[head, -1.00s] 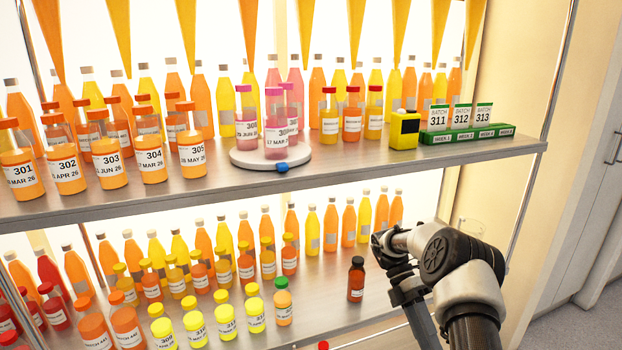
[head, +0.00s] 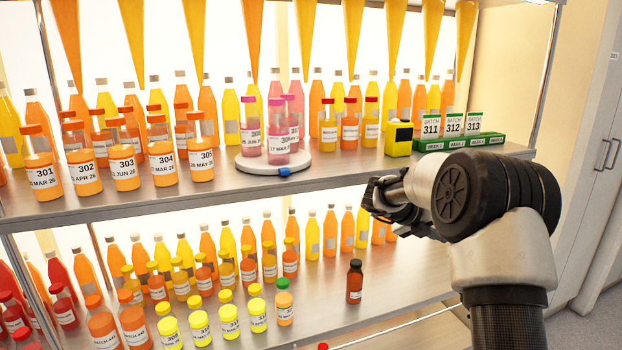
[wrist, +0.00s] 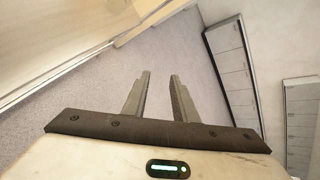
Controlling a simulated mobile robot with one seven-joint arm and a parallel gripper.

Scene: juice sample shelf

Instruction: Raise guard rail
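A thin pale rail (head: 398,326), which looks like the guard rail, runs low along the front of the lower shelf. A small red piece (head: 323,346) shows near its left end. Part of it is cut off by the frame's bottom and hidden behind my arm. My gripper (head: 378,200) is in front of the upper shelf's front edge, well above the rail and apart from it. In the wrist view my gripper (wrist: 160,74) has its two fingers apart with nothing between them. The rail cannot be made out in that view.
The upper shelf (head: 335,177) holds labelled bottles, a white turntable (head: 245,165), a yellow box (head: 398,140) and a green batch rack (head: 445,147). A dark brown bottle (head: 355,283) stands near the lower shelf's front. Grey floor (wrist: 85,95) and cabinets (wrist: 232,75) show in the wrist view.

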